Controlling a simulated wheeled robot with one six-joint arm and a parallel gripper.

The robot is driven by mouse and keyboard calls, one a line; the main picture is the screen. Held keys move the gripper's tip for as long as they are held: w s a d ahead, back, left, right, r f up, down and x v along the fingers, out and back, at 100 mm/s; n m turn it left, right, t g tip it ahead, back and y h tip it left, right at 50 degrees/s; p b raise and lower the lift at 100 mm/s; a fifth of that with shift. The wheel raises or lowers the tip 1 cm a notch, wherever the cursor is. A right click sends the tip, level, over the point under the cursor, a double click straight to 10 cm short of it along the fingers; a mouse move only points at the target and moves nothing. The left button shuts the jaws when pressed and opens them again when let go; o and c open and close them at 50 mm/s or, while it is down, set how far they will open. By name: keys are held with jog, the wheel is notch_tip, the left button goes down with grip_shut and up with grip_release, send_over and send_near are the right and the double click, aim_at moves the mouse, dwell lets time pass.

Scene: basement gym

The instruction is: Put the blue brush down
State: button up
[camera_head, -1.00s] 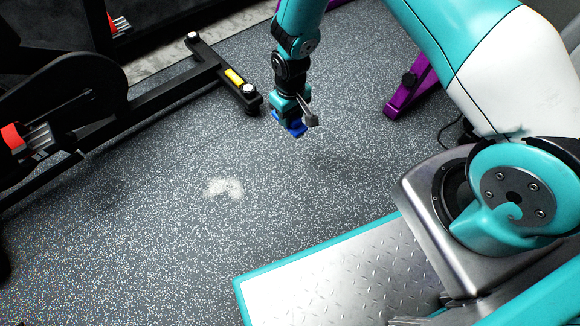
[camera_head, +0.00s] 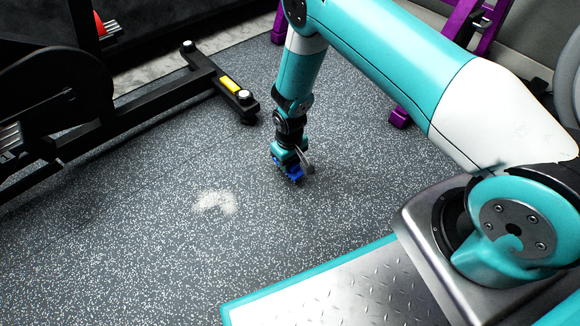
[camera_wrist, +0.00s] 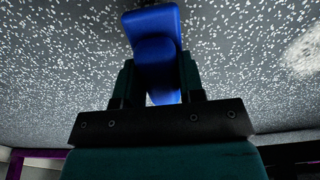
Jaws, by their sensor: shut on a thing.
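The blue brush (camera_head: 294,174) is held at the end of my arm, low over the speckled floor in the head view. In the wrist view the blue brush (camera_wrist: 153,50) stands out beyond the fingers, with speckled floor behind it. My gripper (camera_head: 289,160) points down and is shut on the brush. In the wrist view both dark fingers of my gripper (camera_wrist: 157,85) press on its sides. I cannot tell whether the brush touches the floor. Its far side is hidden.
A white powdery patch (camera_head: 214,202) lies on the floor to the left of the brush. A black exercise machine frame (camera_head: 150,112) with a yellow label stands at the upper left. A purple stand foot (camera_head: 400,117) is at the right. The floor (camera_head: 150,260) in front is clear.

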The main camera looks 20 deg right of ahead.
jog(key=shift+f, duration=0.7)
jog(key=shift+f, duration=0.15)
jog(key=o, duration=0.8)
